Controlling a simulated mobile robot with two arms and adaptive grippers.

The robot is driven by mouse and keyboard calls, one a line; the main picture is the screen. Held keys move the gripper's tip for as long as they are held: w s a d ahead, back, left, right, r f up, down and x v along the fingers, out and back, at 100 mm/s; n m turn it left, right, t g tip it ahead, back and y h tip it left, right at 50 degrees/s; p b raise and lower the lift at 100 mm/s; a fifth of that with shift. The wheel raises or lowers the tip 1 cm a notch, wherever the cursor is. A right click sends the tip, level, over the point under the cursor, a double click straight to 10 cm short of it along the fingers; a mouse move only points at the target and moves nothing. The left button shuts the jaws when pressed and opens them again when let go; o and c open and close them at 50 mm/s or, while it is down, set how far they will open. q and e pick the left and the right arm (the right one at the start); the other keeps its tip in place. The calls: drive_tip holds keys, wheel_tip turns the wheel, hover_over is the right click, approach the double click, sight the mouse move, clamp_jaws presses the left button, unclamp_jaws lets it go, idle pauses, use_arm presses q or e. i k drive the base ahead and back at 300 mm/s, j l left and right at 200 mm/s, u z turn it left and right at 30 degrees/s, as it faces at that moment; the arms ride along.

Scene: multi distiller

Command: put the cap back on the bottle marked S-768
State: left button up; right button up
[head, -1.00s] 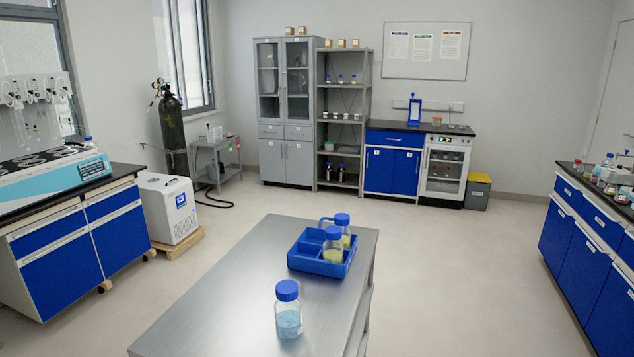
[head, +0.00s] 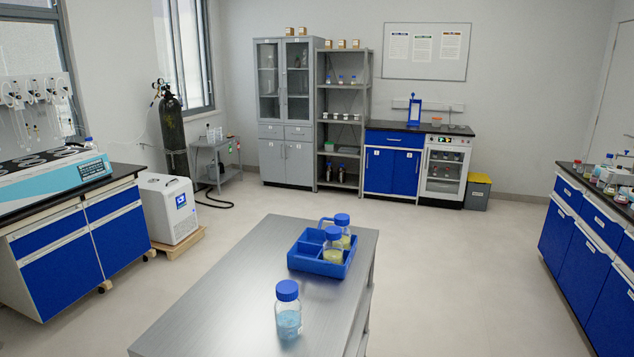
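A clear bottle (head: 288,322) with pale blue liquid stands upright on the steel table, with a blue cap (head: 287,290) on it. A blue divided carrier (head: 310,263) stands behind it on the table. Two bottles with yellow liquid, a nearer one (head: 333,252) and a farther one (head: 345,238), stand in its right side, each with a blue cap on top. No marking such as S-768 can be read on any bottle. Neither of my grippers shows in the head view.
The steel table (head: 200,318) has clear room left of the bottle. A blue-drawer bench with a distiller (head: 50,176) stands at left. Another bench (head: 575,232) with several small bottles stands at right. Open floor lies between.

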sight(288, 316)
drive_tip(key=z, duration=0.2)
drive_tip(key=j+z, duration=0.85)
drive_tip(key=j, duration=0.7)
drive_tip(key=k+j+z, duration=0.1)
drive_tip(key=j, duration=0.4)
drive_tip(key=k+j, duration=0.15)
drive_tip(key=j, duration=0.3)
